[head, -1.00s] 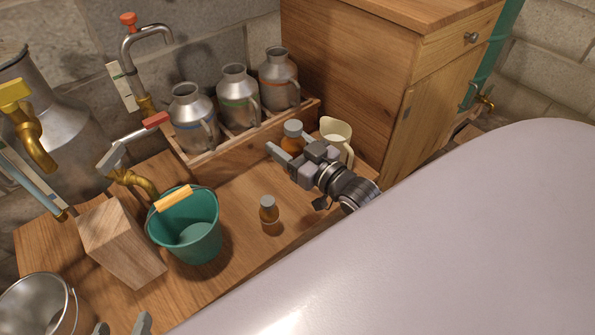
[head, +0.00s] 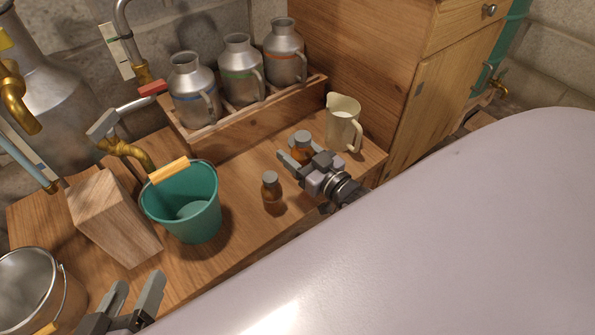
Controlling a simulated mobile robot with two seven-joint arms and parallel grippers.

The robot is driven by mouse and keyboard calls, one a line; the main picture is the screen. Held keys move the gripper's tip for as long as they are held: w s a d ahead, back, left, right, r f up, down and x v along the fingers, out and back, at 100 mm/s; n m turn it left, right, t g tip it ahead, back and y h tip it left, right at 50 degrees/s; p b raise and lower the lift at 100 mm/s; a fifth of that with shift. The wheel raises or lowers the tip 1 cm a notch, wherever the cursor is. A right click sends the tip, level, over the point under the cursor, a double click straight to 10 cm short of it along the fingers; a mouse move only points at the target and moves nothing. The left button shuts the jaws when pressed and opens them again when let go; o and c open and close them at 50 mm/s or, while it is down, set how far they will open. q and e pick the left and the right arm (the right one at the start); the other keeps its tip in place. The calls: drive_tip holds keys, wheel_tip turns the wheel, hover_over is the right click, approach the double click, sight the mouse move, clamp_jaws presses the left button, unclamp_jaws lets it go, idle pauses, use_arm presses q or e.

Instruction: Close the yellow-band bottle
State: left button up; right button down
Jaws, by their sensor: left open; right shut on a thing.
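Two small amber bottles with grey tops are on the wooden bench. One bottle (head: 272,193) stands upright and free, right of the teal bucket. The other amber bottle (head: 300,152) is at my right gripper (head: 299,162), which is shut on it; the fingers hide its lower part. I cannot tell whether it touches the bench. No yellow band can be made out on either bottle, and whether the grey tops are separate caps is too small to tell. My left gripper (head: 137,287) is open and empty at the lower left, near the bench's front edge.
The teal bucket (head: 198,222) with a yellow grip stands mid-bench beside a wooden block (head: 113,222). A crate (head: 250,119) of metal cans lies behind; a cream jug (head: 343,125) stands by the cabinet. A metal pail (head: 30,290) is lower left.

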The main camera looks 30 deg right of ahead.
wheel_tip(320, 180, down, 4)
drive_tip(key=shift+f+b, duration=0.15)
drive_tip(key=shift+b, duration=0.6)
drive_tip(key=shift+f, duration=0.4)
use_arm(q)
drive_tip(key=shift+s+a+f+m+t, duration=0.15)
drive_tip(key=shift+a+m+t, duration=0.15)
drive_tip(key=shift+a+t, duration=0.25)
use_arm(e)
drive_tip(key=shift+f, duration=0.25)
wheel_tip(320, 180, down, 4)
drive_tip(key=b, duration=0.2)
drive_tip(key=shift+r+b, duration=0.15)
drive_tip(key=shift+b, duration=0.2)
use_arm(q)
drive_tip(key=shift+s+a+m+t+y, duration=0.15)
drive_tip(key=shift+a+m+t+y, duration=0.3)
drive_tip(key=shift+a, duration=0.3)
use_arm(e)
drive_tip(key=shift+f, duration=0.2)
